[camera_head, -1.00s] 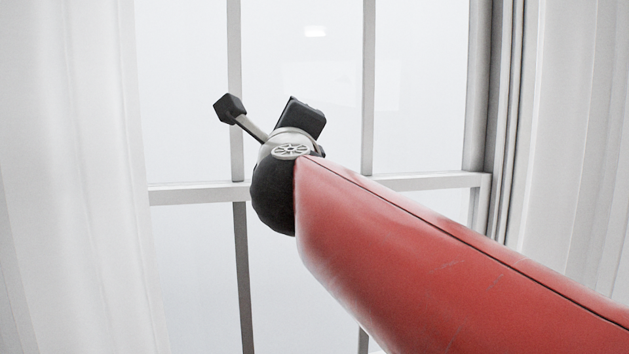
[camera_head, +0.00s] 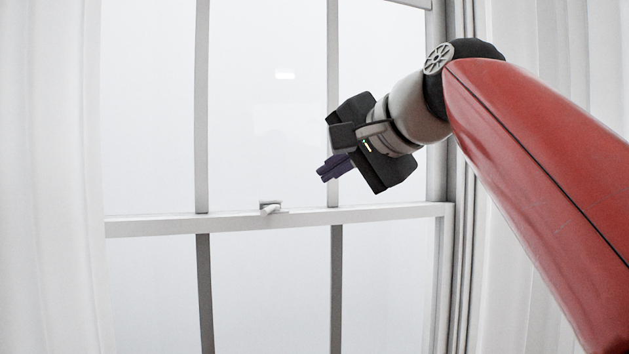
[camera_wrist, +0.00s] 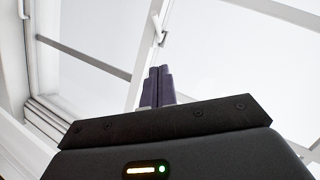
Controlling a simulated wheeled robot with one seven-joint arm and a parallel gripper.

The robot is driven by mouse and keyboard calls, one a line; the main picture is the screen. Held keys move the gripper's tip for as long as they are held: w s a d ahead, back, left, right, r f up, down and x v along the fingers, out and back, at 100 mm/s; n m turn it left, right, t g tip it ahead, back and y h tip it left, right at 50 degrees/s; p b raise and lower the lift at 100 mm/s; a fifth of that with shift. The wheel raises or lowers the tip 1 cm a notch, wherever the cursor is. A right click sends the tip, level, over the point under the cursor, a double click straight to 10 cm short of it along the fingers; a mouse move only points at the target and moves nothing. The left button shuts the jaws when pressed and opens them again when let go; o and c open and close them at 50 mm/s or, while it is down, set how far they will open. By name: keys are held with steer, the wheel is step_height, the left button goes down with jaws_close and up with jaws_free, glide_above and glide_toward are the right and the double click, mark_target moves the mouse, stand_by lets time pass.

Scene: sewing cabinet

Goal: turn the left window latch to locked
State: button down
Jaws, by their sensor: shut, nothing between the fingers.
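The window latch (camera_head: 270,208) is a small white piece with a short lever on the middle rail of the window. Its lever points toward the room and slightly down in the head view. In the wrist view the latch (camera_wrist: 160,36) shows beyond the fingertips. My gripper (camera_head: 326,172) has dark purple fingers, shut together and empty. It is above and to the right of the latch, apart from it, pointing down and left. In the wrist view the two fingers (camera_wrist: 160,72) lie side by side. Only one latch shows in the head view.
White curtains hang at the left (camera_head: 45,180) and right (camera_head: 545,60). The space around the latch is clear.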

mark_target(264, 211)
steer(key=x, duration=0.3)
steer(key=s+a+x, duration=0.1)
steer(key=x, duration=0.3)
steer(key=b+x, duration=0.1)
steer(key=x, duration=0.2)
steer(key=shift+a+f, duration=0.35)
steer(key=shift+f, duration=0.15)
steer(key=shift+w+a+f, duration=0.1)
steer(key=shift+a+f, duration=0.15)
steer(key=shift+a, duration=0.2)
steer(key=a+p, duration=0.2)
steer(key=shift+a+r, duration=0.15)
steer(key=shift+a, duration=0.5)
steer(key=shift+f, duration=0.2)
